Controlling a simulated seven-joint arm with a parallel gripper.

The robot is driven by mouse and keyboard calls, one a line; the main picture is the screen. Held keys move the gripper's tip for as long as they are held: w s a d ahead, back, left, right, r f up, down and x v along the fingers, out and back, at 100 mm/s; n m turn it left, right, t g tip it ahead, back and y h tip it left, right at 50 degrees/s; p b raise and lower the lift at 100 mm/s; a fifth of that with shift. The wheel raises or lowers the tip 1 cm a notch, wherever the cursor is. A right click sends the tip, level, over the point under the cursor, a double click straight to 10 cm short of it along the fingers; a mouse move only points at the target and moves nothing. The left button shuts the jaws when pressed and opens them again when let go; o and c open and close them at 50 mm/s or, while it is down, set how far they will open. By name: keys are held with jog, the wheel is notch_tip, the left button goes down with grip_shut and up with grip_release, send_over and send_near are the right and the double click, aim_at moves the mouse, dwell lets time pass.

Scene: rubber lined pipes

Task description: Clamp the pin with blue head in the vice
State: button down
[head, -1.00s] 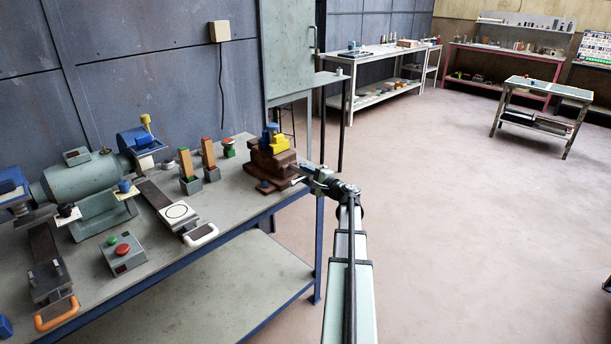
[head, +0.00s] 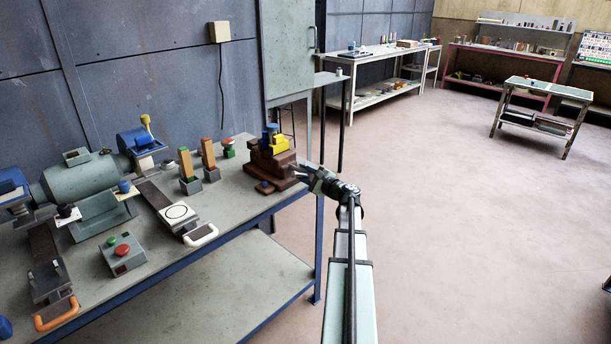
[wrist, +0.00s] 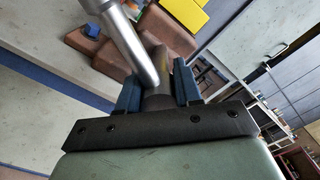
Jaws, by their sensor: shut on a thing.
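The vice (head: 282,163) is a stepped brown block at the right end of the bench, with a yellow part (head: 279,147) on top. A small blue piece (head: 270,130) stands up at its top; I cannot clearly tell whether it is the pin's blue head. My gripper (head: 306,170) is at the vice's right side. In the wrist view its two blue fingers (wrist: 157,88) are shut on the vice's metal handle (wrist: 130,45). The silver bar slants across a darker round rod. The vice's brown body and yellow part (wrist: 188,12) show beyond. The pin's shaft is not visible.
The bench (head: 235,200) also holds a grey motor-like machine (head: 83,185), a button box (head: 122,255), two upright orange blocks (head: 186,163) on stands and slides with handles. Open floor lies right of my arm.

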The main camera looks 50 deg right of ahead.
jog(key=shift+a, duration=0.1)
jog(key=c, duration=0.8)
grip_release()
jog(key=s, duration=1.3)
jog(key=shift+s, duration=0.4)
